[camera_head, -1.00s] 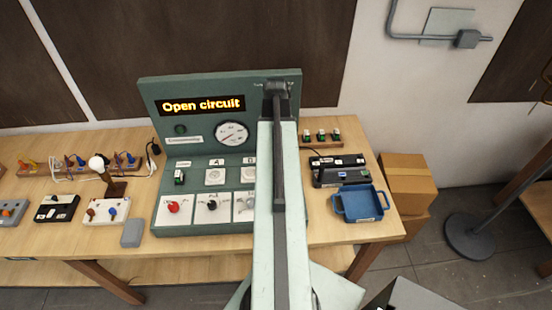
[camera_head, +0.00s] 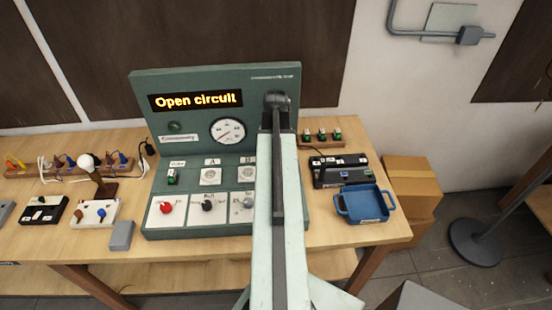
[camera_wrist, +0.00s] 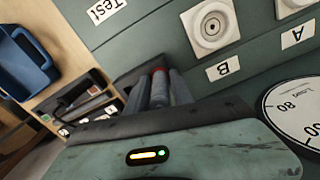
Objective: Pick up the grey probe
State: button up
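The grey probe (camera_head: 248,203) rests on the right-hand white panel at the front of the green tester (camera_head: 190,225), close beside my arm in the head view. Part of that panel is hidden behind the arm. A red probe (camera_head: 165,207) and a black probe (camera_head: 207,205) sit on the panels to its left. My gripper (camera_wrist: 158,88) is hidden behind my arm in the head view. In the wrist view its fingers are over the tester, near socket B (camera_wrist: 212,27) and the gauge (camera_wrist: 297,95). Something red-tipped shows between them; I cannot tell whether it is held. The grey probe is not identifiable there.
The tester display (camera_head: 197,100) reads "Open circuit". A blue tray (camera_head: 366,204) and a black device (camera_head: 338,172) stand right of the tester. A lamp (camera_head: 88,165) and small boxes stand left. A cardboard box (camera_head: 410,185) is beyond the bench's right end.

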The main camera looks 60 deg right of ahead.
grip_shut()
jog(key=shift+r, duration=0.1)
